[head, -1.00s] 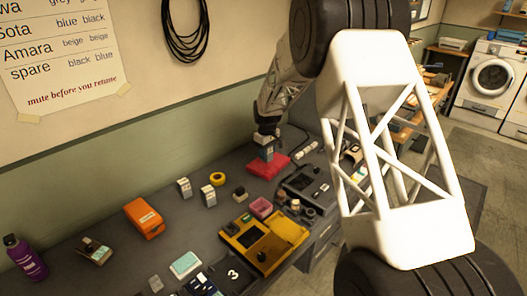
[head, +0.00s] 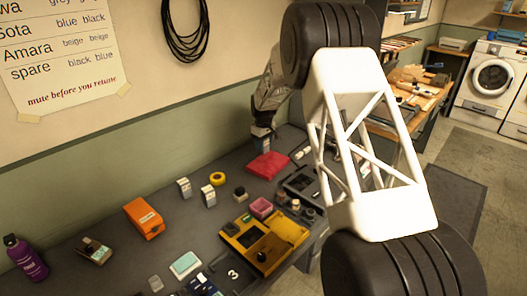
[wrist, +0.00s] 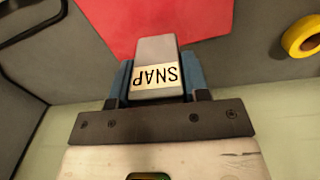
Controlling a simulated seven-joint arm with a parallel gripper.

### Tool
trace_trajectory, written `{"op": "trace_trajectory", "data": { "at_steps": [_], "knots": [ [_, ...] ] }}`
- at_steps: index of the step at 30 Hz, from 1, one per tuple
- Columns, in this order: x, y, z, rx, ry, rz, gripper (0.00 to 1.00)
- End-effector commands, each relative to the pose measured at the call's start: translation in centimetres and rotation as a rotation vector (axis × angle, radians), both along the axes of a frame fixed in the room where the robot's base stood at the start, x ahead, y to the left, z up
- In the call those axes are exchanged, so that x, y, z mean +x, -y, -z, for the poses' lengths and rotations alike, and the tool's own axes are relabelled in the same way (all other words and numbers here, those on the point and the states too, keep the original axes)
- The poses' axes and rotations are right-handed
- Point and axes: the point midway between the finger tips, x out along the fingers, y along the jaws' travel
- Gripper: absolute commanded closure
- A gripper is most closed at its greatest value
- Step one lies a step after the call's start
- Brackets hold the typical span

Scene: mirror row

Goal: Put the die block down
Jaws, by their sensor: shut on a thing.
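The die block (wrist: 156,50) is a grey block with a cream label reading SNAP, upside down in the wrist view. My gripper (wrist: 157,78) is shut on it, with a blue finger on each side. In the head view my gripper (head: 262,133) is by the wall at the back of the grey bench, behind the red cloth. The block is small and partly hidden there. In the wrist view the block's far end overlaps the red cloth (wrist: 125,14); I cannot tell whether it touches anything below.
Two small pale blocks (head: 184,187) (head: 208,195), a yellow tape roll (head: 218,178) and a dark small block (head: 240,193) stand nearby. A yellow case (head: 262,241) and an orange box (head: 144,218) are further forward.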

Motion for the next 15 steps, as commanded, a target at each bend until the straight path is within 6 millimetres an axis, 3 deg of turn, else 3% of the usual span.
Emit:
{"op": "trace_trajectory", "data": {
  "at_steps": [5, 15],
  "knots": [
    [0.0, 0.0, 0.5, -0.001, -0.001, 0.0, 0.87],
    [0.0, 0.0, 3.4, 0.0, 0.0, 0.0, 0.87]
  ]
}}
